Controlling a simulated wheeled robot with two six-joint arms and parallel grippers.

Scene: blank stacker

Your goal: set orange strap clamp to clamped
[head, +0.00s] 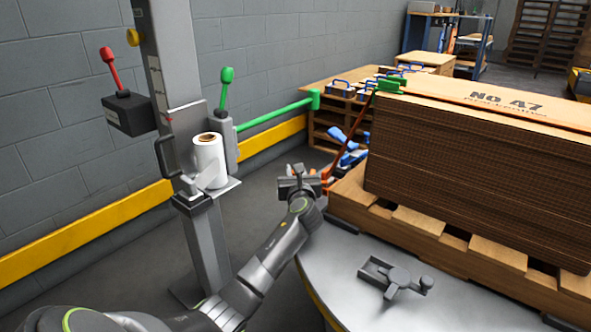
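An orange strap (354,124) runs slanting down the left end of the cardboard stack (470,165), from a green corner piece (389,86) at the top. A small orange part (327,176), possibly the strap clamp, shows low beside the pallet, mostly hidden behind my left gripper (299,172). I cannot tell its clamp position. My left gripper is just left of this part in the picture; I cannot tell whether they touch or whether its fingers are open. My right gripper is not in view.
The stack rests on a wooden pallet (415,218) above a grey round platform (345,270) with a grey knobbed fitting (395,277). Blue parts (348,152) sit near the strap. A post (180,90) with levers and a white roll (209,160) stands left.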

